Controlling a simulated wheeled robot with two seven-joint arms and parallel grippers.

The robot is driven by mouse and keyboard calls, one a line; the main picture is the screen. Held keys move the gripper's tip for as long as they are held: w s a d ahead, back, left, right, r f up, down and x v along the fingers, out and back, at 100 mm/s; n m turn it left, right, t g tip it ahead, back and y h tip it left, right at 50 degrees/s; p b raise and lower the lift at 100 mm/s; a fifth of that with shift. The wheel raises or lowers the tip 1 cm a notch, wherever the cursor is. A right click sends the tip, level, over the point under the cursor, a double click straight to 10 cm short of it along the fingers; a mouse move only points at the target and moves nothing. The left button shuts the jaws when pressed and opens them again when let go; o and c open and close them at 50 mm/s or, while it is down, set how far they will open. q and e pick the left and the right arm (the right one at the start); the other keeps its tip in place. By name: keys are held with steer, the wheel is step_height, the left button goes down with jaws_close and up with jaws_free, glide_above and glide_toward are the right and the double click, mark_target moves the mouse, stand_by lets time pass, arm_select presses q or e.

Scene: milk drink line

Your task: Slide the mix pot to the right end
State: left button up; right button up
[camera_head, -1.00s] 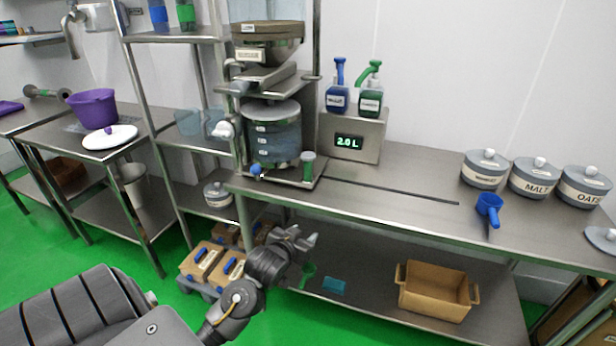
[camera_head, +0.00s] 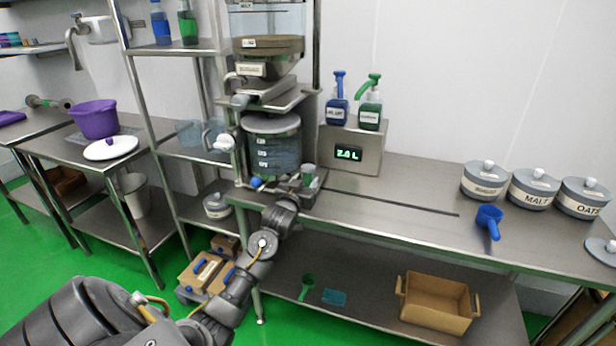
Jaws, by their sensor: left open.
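The mix pot (camera_head: 275,150) is a translucent blue-grey vessel with a grey lid and white labels. It stands under the hopper at the left end of the long steel counter. A short upright handle (camera_head: 308,171) with a green-grey top stands at its front right. A dark slot (camera_head: 395,201) runs along the counter to the right of the pot. My left gripper (camera_head: 297,184) is open at the counter's front edge, close beside the handle. I cannot tell whether its fingers touch or surround the handle. My right gripper is not in view.
A display box (camera_head: 352,150) reading 2.0 L, with two pump bottles on top, stands behind the slot. A blue scoop (camera_head: 489,221) and several lidded canisters (camera_head: 533,188) stand at the right. A brown crate (camera_head: 436,303) is on the lower shelf. The counter along the slot is clear.

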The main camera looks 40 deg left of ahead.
arm_select(q)
steer(key=shift+x, duration=1.4)
steer(key=shift+c, duration=0.3)
